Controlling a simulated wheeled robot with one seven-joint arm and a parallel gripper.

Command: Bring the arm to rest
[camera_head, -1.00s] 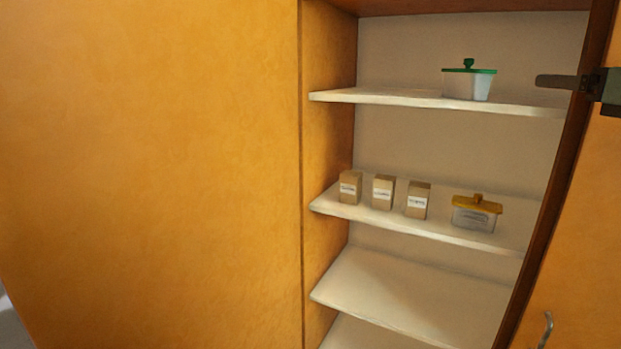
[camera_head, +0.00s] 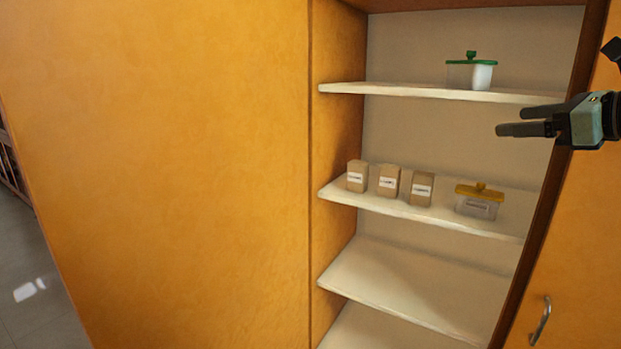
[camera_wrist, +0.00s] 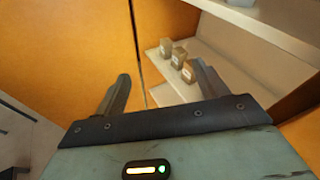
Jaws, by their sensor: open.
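My gripper (camera_head: 512,122) is at the right of the head view, in front of the open cupboard, pointing left at a height between the top two visible shelves. Its two fingers are apart with nothing between them. In the wrist view my gripper (camera_wrist: 160,88) also shows open and empty, with the cupboard's front edge and shelves beyond it. My forearm is mostly out of view at the right.
A green-lidded container (camera_head: 470,72) stands on the upper shelf (camera_head: 400,90). Three small boxes (camera_head: 389,181) and a yellow-lidded container (camera_head: 478,202) stand on the shelf below. The lower shelf (camera_head: 400,290) is bare. A cupboard door with a handle (camera_head: 541,320) is at right.

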